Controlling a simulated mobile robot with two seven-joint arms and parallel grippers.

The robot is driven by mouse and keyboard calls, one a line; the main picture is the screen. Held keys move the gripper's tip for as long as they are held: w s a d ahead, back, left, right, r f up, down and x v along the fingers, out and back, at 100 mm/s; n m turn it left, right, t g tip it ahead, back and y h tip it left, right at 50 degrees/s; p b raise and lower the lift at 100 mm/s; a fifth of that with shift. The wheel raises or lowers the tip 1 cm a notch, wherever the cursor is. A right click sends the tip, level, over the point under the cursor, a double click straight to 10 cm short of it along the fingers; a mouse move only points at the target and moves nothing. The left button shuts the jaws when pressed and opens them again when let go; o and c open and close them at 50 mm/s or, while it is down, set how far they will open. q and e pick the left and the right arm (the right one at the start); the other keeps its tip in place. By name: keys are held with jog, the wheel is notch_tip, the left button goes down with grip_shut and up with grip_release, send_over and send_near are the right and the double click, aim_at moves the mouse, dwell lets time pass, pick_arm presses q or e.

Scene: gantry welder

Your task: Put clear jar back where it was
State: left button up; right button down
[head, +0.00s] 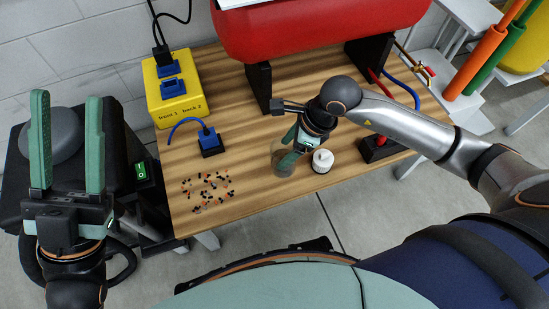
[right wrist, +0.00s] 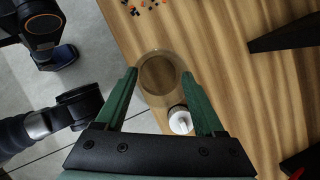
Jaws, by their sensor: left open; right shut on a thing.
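The clear jar (head: 281,164) is an empty-looking, see-through cylinder near the front of the wooden table (head: 240,110). My right gripper (head: 287,146) is shut on it from above. In the right wrist view the jar (right wrist: 158,72) is between the tips of my green fingers (right wrist: 162,82). I cannot tell whether its base touches the table. My left gripper (head: 67,98) is open and empty, off the table's left side.
A white-capped container (head: 322,160) stands close to the jar's right. Small orange and black pieces (head: 208,190) lie scattered at front left. A blue plug block (head: 209,142), yellow box (head: 172,90) and red tank (head: 310,30) stand behind.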

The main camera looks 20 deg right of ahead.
aim_at(276, 150)
jog(key=w+f, duration=0.1)
jog(key=a+f+b, duration=0.1)
jog(key=w+a+f, duration=0.1)
jog(key=f, duration=0.1)
jog(key=shift+w+f, duration=0.1)
jog(key=shift+w, duration=0.25)
notch_tip(276, 150, down, 3)
jog(key=shift+w+f+b, duration=0.1)
jog(key=shift+f+b, duration=0.1)
jog(key=shift+b, duration=0.85)
pick_arm(q)
jog(key=shift+g, duration=0.3)
jog(key=f, duration=0.4)
jog(key=shift+w+d, duration=0.1)
jog(key=shift+d, duration=0.15)
pick_arm(e)
jog(key=shift+r, duration=0.1)
grip_release()
